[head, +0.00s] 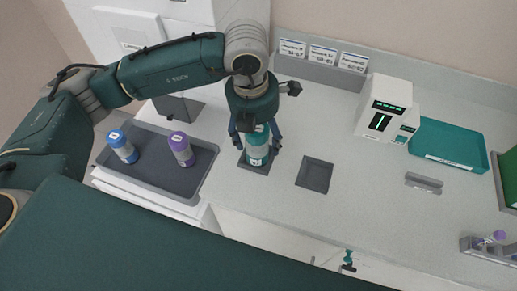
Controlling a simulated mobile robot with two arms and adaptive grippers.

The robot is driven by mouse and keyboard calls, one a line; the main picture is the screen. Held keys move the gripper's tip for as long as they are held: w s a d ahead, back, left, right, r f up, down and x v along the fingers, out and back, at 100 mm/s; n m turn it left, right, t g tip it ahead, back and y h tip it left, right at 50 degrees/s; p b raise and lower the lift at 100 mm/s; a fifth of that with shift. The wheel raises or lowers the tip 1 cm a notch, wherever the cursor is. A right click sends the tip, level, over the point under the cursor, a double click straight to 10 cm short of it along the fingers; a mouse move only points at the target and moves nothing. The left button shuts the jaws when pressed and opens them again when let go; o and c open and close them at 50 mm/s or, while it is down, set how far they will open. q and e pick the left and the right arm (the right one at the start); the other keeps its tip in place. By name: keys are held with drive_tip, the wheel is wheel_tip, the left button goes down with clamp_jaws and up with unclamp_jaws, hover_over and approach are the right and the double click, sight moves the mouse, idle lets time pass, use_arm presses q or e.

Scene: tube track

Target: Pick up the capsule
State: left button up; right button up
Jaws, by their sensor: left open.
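A teal-and-white capsule (257,154) stands upright on a dark square pad (245,165) on the counter. My left gripper (256,137) points down over it, with its fingers open on both sides of the capsule's upper part. I cannot tell whether the fingers touch it. A blue-capped capsule (122,147) and a purple-capped capsule (181,149) stand in a dark grey tray (150,166) to the left.
An empty dark square pad (315,174) lies right of the capsule. A white device with green displays (387,108) and a teal tray (446,145) stand further right. A grey rack (484,248) holds a purple-capped tube at the far right. Labelled cards (322,55) line the back.

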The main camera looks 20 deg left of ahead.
use_arm(q)
drive_tip(key=shift+a+f, duration=0.1)
drive_tip(key=shift+f, duration=1.05)
drive_tip(key=shift+w, duration=0.15)
drive_tip(key=c, duration=1.3)
use_arm(e)
drive_tip(key=shift+w+a+r, duration=0.35)
drive_tip(key=shift+a+r, duration=0.05)
drive_tip(key=shift+r, duration=0.2)
drive_tip(key=shift+d, duration=0.1)
